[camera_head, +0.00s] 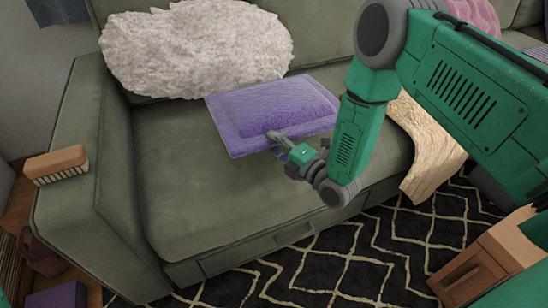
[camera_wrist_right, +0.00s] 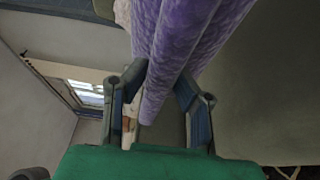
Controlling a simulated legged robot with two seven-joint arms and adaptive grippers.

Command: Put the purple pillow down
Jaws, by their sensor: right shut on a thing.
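The purple pillow (camera_head: 266,104) is a flat rectangle with a flanged border, above the seat of the green sofa (camera_head: 190,205) in the head view. My right gripper (camera_head: 273,138) is shut on its near edge. In the right wrist view the pillow (camera_wrist_right: 190,35) runs between the two fingers of the gripper (camera_wrist_right: 160,95). Whether the pillow's underside touches the seat is hard to tell. My left gripper is not in view.
A fluffy white cushion (camera_head: 200,50) leans on the backrest behind the pillow. A cream throw (camera_head: 425,140) hangs over the seat to the right. A wooden brush (camera_head: 57,163) sits on the left armrest. The seat's left front is clear.

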